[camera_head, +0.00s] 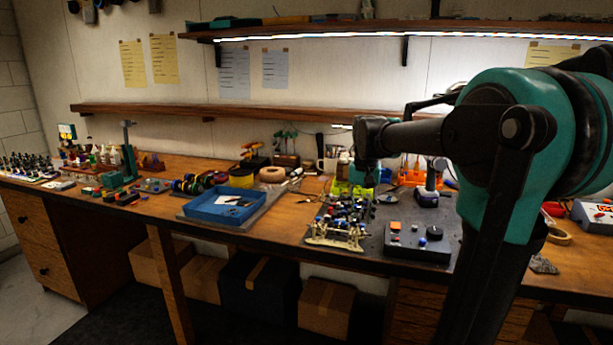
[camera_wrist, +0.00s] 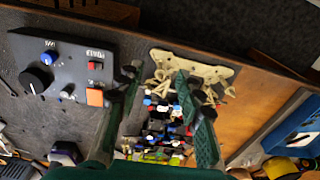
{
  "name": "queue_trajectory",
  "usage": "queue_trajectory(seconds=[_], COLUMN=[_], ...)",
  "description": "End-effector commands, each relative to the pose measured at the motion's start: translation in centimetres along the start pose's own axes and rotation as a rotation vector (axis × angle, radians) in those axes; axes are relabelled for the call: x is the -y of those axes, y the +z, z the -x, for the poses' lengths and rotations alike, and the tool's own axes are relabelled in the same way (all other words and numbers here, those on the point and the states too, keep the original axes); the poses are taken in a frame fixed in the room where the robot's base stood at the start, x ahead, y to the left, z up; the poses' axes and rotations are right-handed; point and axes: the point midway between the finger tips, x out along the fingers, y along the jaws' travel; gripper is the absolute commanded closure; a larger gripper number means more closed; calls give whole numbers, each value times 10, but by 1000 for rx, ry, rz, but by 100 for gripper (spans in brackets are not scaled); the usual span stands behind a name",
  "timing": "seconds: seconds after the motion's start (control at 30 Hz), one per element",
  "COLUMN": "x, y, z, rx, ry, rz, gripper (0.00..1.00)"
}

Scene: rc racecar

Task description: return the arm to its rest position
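My arm (camera_head: 425,137) reaches left from the right side of the head view, and its end hangs down over the bench. My gripper (camera_wrist: 158,78) shows in the wrist view with its two green fingers spread apart. No object is clearly held between them. The RC racecar (camera_head: 340,222), with a pale beige front part and many red, blue and black pieces, stands on the dark mat below and to the left of the gripper. It also shows beyond the fingers in the wrist view (camera_wrist: 192,68), where they partly hide it.
A grey control box (camera_head: 418,241) with orange and red buttons and a black knob lies right of the car. A blue tray (camera_head: 222,207) lies left of it. Tools and bottles crowd the bench's back. A wooden shelf (camera_head: 280,113) runs along the wall behind.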

Motion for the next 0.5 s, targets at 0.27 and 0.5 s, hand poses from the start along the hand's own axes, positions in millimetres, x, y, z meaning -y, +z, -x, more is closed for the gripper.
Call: queue_trajectory(seconds=[0.27,0.5], x=[-22,-55], y=[37,106], z=[-53,-132], rx=[-72,-187], ry=[-22,-42], rz=[62,158], gripper=[63,63])
